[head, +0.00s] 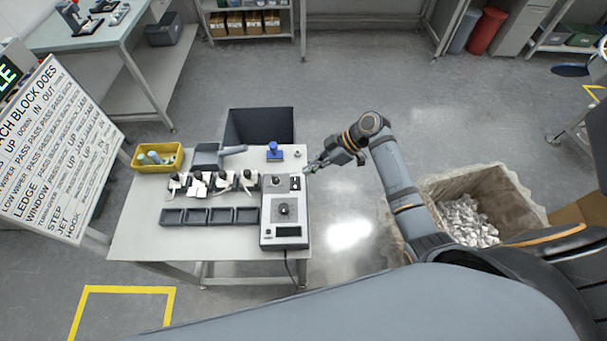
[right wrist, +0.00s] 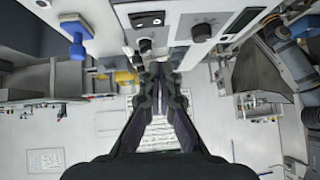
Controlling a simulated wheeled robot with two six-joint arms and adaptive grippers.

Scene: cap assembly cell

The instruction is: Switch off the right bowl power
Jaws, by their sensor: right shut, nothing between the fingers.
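A grey control box (head: 270,234) sits at the right end of the white table. It carries a small black rocker switch (head: 295,183), a small knob (head: 276,181), a large black knob (head: 284,209) and a dark display (head: 287,231). In the right wrist view the rocker switch (right wrist: 147,19), small knob (right wrist: 145,44) and large knob (right wrist: 201,32) show at the top. My right gripper (head: 314,165) is shut and empty, just beyond the table's right edge near the switch end of the box; it also shows in the right wrist view (right wrist: 160,72). I cannot read the switch position. My left gripper is out of view.
Several dark trays (head: 210,216) and small black-and-white devices (head: 198,185) stand left of the box. A blue stamp-like part (head: 274,151) and a yellow bin (head: 157,157) are at the back. A large crate (head: 430,190) of silvery pieces stands right of the table.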

